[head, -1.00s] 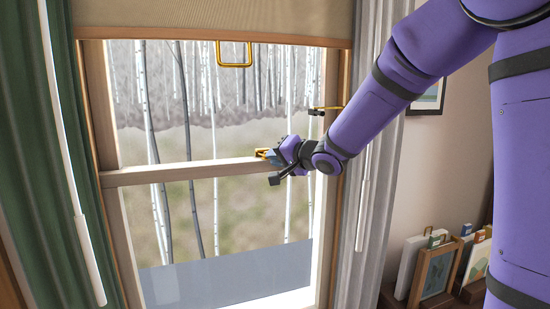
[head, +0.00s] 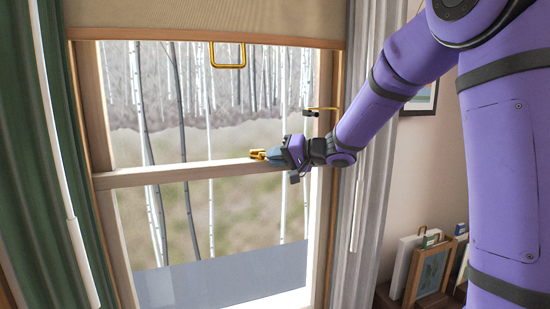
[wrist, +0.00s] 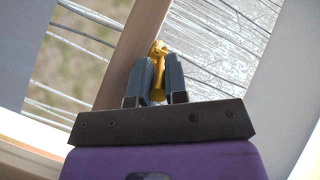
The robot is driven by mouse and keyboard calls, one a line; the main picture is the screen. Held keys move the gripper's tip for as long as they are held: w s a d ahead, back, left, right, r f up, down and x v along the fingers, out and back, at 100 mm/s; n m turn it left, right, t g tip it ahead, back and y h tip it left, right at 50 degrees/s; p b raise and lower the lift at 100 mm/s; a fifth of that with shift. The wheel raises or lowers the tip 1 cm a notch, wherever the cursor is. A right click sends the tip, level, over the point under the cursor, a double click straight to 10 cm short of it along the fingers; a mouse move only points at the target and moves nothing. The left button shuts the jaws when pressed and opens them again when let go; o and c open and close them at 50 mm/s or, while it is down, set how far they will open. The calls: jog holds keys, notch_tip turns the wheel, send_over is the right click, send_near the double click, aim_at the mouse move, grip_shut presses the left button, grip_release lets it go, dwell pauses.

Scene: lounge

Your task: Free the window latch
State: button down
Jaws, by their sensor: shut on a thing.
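The brass window latch (head: 257,154) sits on the wooden meeting rail (head: 180,174) of the window. It also shows in the wrist view (wrist: 158,56), where its brass lever stands between the fingers. My gripper (head: 272,155) reaches in from the right at the rail. In the wrist view my gripper (wrist: 158,80) has its two dark blue-grey fingers shut on the brass latch. The fingers hide the latch's lower sides, and I cannot tell how far the latch is turned.
A brass blind pull (head: 228,66) hangs below the beige blind (head: 200,18). A brass holdback (head: 322,109) juts from the right of the frame. Green curtain (head: 25,130) is at left, grey curtain (head: 358,200) at right. Framed pictures (head: 428,272) stand at lower right.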

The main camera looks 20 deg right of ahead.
jog(key=c, duration=1.1)
grip_release()
jog(key=shift+c, duration=0.2)
jog(key=shift+s, duration=0.1)
